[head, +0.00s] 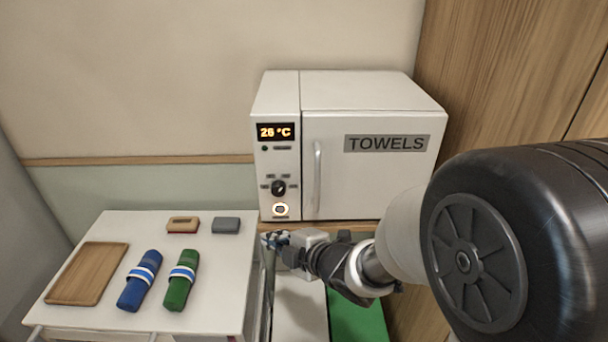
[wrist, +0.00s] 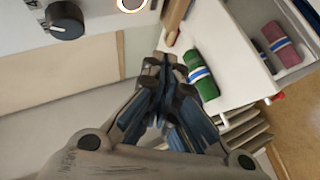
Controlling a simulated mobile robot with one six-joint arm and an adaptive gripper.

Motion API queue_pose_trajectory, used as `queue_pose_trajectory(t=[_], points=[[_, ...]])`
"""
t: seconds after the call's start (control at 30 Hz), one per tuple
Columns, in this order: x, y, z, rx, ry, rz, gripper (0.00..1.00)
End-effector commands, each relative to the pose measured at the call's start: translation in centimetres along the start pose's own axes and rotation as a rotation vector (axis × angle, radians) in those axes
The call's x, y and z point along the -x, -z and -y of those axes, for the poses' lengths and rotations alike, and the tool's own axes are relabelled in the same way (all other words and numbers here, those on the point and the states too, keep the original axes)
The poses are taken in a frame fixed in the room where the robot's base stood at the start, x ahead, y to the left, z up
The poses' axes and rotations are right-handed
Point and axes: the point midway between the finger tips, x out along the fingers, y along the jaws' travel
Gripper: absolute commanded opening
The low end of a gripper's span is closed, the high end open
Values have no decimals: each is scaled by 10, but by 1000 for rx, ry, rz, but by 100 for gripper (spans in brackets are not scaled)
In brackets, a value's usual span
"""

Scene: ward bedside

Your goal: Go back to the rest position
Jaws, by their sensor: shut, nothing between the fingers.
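My gripper (head: 274,240) is shut and empty in the head view, just in front of the lower left of the white towel warmer (head: 375,187), near its control panel. In the wrist view the closed fingertips (wrist: 167,64) meet at the middle. The warmer's display reads 26 °C and its door is shut. The dark knob (head: 278,187) and a lit button (head: 280,209) sit on the panel. The knob (wrist: 64,20) and lit button (wrist: 131,4) also show at the top of the wrist view. I cannot tell any contact with the warmer.
A white table (head: 209,299) at left bears a wooden tray (head: 88,273), a blue rolled towel (head: 140,280), a green one (head: 181,280) and two small blocks. In the wrist view a reddish roll (wrist: 281,44) lies in a white compartment. A wooden panel (head: 500,70) stands at right.

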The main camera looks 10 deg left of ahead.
Motion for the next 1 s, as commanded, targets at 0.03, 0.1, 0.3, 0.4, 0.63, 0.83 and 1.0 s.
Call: queue_pose_trajectory(t=[0.03,0.1,0.3,0.4,0.63,0.83,1.0], points=[[1,-1,-1,-3,0,5,0],[6,-9,-4,-24,-1,35,0],[74,-74,-26,-268,-15,327,0],[135,-107,-25,-495,-42,523,0],[273,-120,26,-1090,-131,866,0],[347,-75,90,-1561,-177,1019,0],[369,-42,122,-1775,-175,1067,0]])
